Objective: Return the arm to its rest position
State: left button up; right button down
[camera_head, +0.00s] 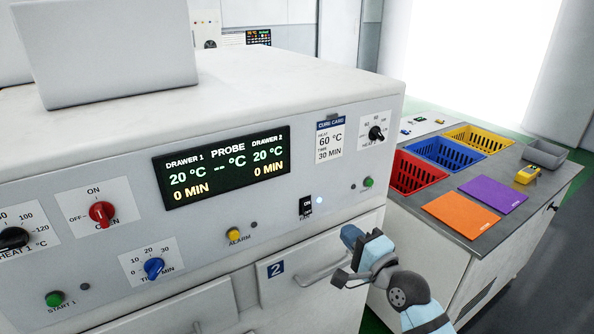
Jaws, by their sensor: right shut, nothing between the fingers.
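My right gripper (347,277) is in front of the white oven cabinet (230,225), beside the right end of the drawer 2 handle (318,268). Its fingers are shut and I see nothing held between them. My right arm comes in from the bottom right, with a grey joint and light blue covers. I cannot tell whether the gripper touches the handle. My left gripper is not in view. Drawer 2 (272,290) looks shut.
The oven panel has a display (222,166), a red knob (102,212), a blue knob (154,268) and a black switch (305,206). A side bench holds red (417,175), blue (447,154) and yellow (479,139) baskets, orange (460,216) and purple (493,194) mats, and a yellow device (526,175).

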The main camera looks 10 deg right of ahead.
jog(key=s+a+f+n+g+h+p, duration=0.2)
jog(key=s+f+n+g+p, duration=0.3)
jog(key=s+f+n, duration=1.1)
jog(key=s+f+g+h, duration=0.1)
jog(key=s+f, duration=0.6)
jog(key=s, duration=0.2)
jog(key=shift+s+a+n+g+p, duration=0.25)
jog(key=shift+s+n+g+p, duration=0.1)
jog(key=shift+s+n+g, duration=0.05)
